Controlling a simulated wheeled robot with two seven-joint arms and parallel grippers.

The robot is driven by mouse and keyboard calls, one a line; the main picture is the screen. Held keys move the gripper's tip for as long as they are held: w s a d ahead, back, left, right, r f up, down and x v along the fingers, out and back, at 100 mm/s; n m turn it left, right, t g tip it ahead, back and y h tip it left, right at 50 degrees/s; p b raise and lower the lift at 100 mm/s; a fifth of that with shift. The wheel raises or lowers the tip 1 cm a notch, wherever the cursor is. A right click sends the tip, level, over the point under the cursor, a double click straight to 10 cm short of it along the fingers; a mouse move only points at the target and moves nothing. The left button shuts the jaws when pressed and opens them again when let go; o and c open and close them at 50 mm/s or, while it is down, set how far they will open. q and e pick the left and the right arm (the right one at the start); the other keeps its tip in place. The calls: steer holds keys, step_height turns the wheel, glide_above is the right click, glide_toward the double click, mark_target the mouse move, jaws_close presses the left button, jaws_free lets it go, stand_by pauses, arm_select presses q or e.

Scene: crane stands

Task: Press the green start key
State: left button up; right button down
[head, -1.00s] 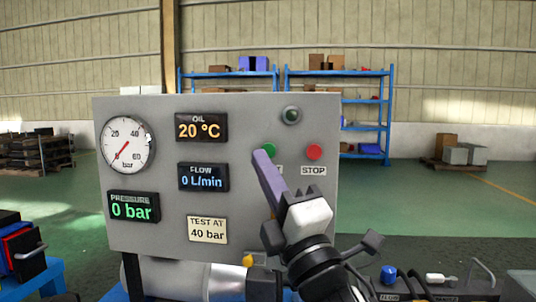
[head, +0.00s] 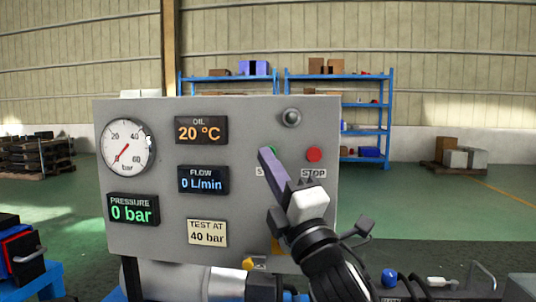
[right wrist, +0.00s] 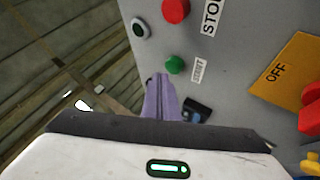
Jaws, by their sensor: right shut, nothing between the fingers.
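The green start key (head: 273,150) is a small round button on the grey panel (head: 150,235), left of the red stop button (head: 314,154). In the head view my right gripper (head: 266,153) covers most of the key and part of its label. Its purple fingers are shut and empty. In the right wrist view the whole green key (right wrist: 175,65) shows beside its START label, and the fingertips (right wrist: 159,78) are close by it, just left and below in the picture. I cannot tell whether they touch it. My left gripper is not in view.
The panel has a round gauge (head: 127,146), lit displays reading 0 bar, 0 L/min and 20 °C, a "TEST AT 40 bar" plate (head: 207,232) and a dark lamp (head: 291,117). In the wrist view an orange OFF plate (right wrist: 280,70) with a red part is at right.

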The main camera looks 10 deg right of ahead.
stand_by(0.8)
stand_by(0.7)
steer(key=shift+w+d, duration=0.15)
steer(key=shift+w, duration=0.25)
steer(key=shift+w, duration=0.15)
stand_by(0.4)
steer(key=shift+w+d, duration=0.2)
steer(key=shift+w, duration=0.15)
stand_by(0.6)
steer(key=shift+s+a+p, duration=0.35)
steer(key=shift+s+p, duration=0.05)
steer(key=shift+s, duration=0.5)
